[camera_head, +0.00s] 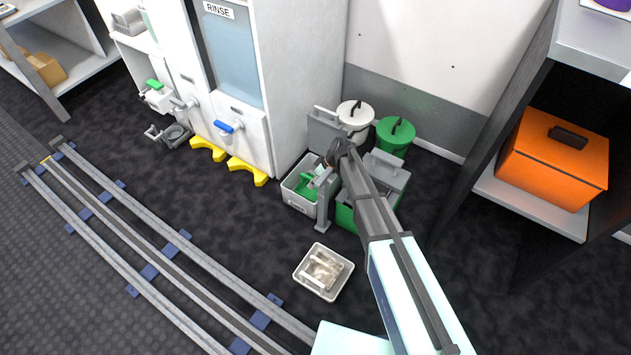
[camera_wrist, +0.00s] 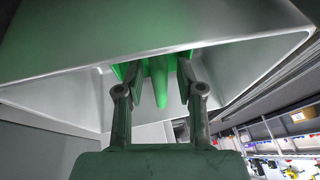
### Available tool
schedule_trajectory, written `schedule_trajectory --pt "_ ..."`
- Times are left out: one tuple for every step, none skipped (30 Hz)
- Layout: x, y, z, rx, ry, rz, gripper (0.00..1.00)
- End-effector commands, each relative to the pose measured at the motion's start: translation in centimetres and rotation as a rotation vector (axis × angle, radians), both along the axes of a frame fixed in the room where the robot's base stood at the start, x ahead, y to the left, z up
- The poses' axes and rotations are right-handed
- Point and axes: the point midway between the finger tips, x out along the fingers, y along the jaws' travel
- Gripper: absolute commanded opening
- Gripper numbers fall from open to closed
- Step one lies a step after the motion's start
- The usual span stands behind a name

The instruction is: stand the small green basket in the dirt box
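The small green basket (camera_head: 306,188) lies inside a light grey box (camera_head: 294,202) on the floor, low in front of the white cabinet. The label on that box is too small to read. My gripper (camera_head: 323,178) reaches down into this box. In the wrist view, my gripper (camera_wrist: 159,88) has its two fingers apart, one on each side of a green bar-like part of the basket (camera_wrist: 158,75). Gaps show between the fingers and the bar. The rest of the basket is mostly hidden by the grey box wall (camera_wrist: 150,35). I cannot tell which box is the dirt box.
A green box (camera_head: 345,216) with a grey lid stands just right, partly behind my arm. White (camera_head: 355,118) and green (camera_head: 395,138) lidded buckets stand behind. A white tray (camera_head: 323,272) with pale contents lies in front. Open floor lies left, towards the rails (camera_head: 150,260).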

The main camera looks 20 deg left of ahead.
Motion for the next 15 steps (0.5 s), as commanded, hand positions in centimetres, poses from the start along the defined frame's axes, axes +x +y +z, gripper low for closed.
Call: schedule_trajectory --pt "0.0 0.0 0.0 0.0 0.0 0.0 0.37" --pt "0.0 0.0 0.1 0.0 0.0 0.0 0.37" --pt "0.0 0.0 0.3 0.0 0.0 0.0 0.37" --pt "0.0 0.0 0.4 0.0 0.0 0.0 0.37" --pt "0.0 0.0 0.7 0.0 0.0 0.0 0.37" --pt "0.0 -0.1 1.1 0.0 0.0 0.0 0.37" --pt "0.0 -0.3 1.4 0.0 0.0 -0.001 0.37" --pt "0.0 -0.4 1.8 0.0 0.0 -0.001 0.37" --pt "0.1 -0.7 2.4 0.0 0.0 -0.001 0.37" --pt "0.1 -0.9 3.0 0.001 -0.001 -0.001 0.37" --pt "0.1 -1.1 3.5 0.001 -0.001 -0.001 0.37" --pt "0.2 -1.4 4.2 0.0 -0.002 -0.001 0.37" --pt "0.2 -1.7 4.8 0.001 -0.001 -0.001 0.37" --pt "0.2 -1.9 5.3 0.001 -0.001 -0.001 0.37" --pt "0.3 -2.3 6.1 0.001 -0.001 -0.001 0.37"
